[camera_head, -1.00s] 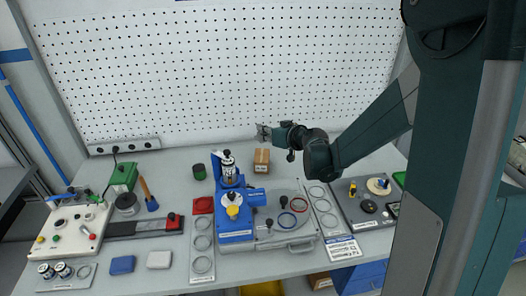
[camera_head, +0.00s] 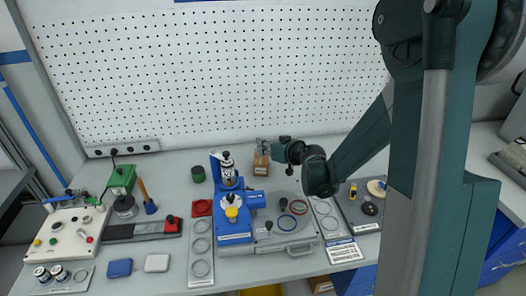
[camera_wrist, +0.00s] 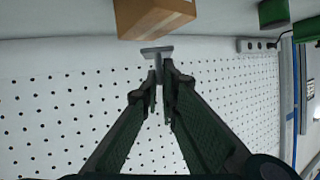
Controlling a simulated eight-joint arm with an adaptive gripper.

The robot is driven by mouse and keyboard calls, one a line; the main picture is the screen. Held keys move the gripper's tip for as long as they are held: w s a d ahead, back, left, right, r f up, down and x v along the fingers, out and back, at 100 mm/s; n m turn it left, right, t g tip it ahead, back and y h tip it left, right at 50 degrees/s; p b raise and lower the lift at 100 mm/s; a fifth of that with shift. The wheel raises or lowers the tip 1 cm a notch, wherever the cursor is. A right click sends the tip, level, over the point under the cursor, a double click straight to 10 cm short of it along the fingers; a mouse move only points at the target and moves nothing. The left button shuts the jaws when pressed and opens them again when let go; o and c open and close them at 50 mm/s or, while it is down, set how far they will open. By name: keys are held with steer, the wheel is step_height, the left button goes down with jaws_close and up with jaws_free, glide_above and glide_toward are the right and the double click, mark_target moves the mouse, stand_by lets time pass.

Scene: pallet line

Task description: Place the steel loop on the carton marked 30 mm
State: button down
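A small brown carton (camera_head: 261,165) stands on the bench near the pegboard. Its marking is too small to read. It shows at the top of the wrist view (camera_wrist: 152,16). My gripper (camera_head: 262,148) is just above the carton in the head view. In the wrist view its fingertips (camera_wrist: 160,76) are close together on a small grey metal piece (camera_wrist: 157,51), which looks like the steel loop seen nearly edge-on. The grey piece appears just below the carton in that picture; I cannot tell whether they touch.
A blue press (camera_head: 231,205) stands left of the carton, with a dark green cylinder (camera_head: 198,174) beyond it. A grey plate with coloured rings (camera_head: 290,238) lies in front. A tray with a yellow-handled tool (camera_head: 353,192) is at right. The pegboard (camera_head: 220,80) rises behind.

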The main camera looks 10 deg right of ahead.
steer(key=shift+f, duration=1.35)
steer(key=shift+f+b, duration=0.15)
steer(key=shift+b, duration=0.2)
steer(key=c, duration=2.6)
jaws_free()
steer(key=shift+r, duration=0.2)
steer(key=p+v, duration=0.2)
steer(key=v, duration=1)
steer(key=shift+a+r, duration=0.1)
